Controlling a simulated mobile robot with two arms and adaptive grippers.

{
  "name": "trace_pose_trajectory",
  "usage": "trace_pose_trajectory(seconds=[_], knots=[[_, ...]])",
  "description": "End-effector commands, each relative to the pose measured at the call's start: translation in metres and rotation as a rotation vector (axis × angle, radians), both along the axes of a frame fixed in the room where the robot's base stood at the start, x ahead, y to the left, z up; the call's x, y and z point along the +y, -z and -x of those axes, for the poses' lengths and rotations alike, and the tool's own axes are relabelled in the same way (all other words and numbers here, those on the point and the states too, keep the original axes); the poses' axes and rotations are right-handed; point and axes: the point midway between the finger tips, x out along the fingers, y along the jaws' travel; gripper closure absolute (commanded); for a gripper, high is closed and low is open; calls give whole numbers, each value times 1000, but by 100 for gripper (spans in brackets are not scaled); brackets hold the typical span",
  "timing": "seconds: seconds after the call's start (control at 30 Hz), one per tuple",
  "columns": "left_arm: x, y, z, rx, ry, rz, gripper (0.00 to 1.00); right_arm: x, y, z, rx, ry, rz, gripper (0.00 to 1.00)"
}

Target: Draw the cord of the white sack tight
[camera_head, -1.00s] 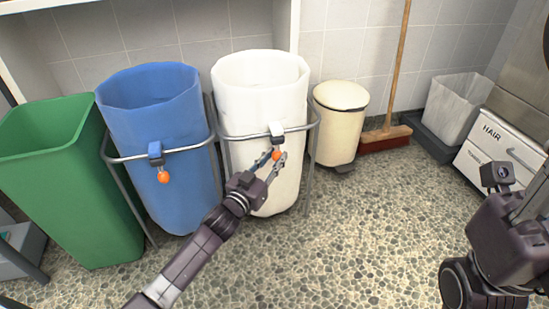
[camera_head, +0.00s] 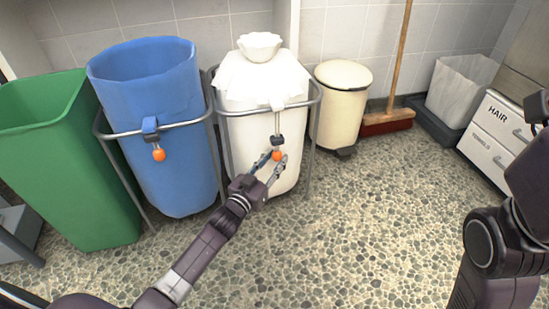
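The white sack (camera_head: 248,150) hangs in a metal hoop stand. Its mouth is gathered shut, with a small ruffled tuft (camera_head: 260,47) standing above the bunched cloth. At its front, a cord runs down from the rim through a dark cord lock to an orange ball (camera_head: 277,156). My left gripper (camera_head: 272,163) has its fingers closed around the orange ball, in front of the sack and below the hoop. My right arm is at the right edge; its fingers are out of view.
A blue sack (camera_head: 155,120) in a similar stand, with its own orange ball (camera_head: 159,155), stands open on the left. A green bin (camera_head: 70,170) is beyond it. A cream pedal bin (camera_head: 341,105), a broom (camera_head: 387,122) and a drawer unit (camera_head: 492,140) stand right. The central floor is clear.

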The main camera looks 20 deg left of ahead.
Motion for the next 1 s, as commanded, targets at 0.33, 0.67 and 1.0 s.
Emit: trace_pose_trajectory(seconds=[0.33,0.67,1.0], knots=[[0,-4,0,-7,1,0,60,0,0,-1,1,0,-1,62],[7,-2,35,-4,2,-1,60,0,0,-1,1,0,-1,62],[18,-2,94,-4,1,0,60,0,0,0,1,0,0,62]])
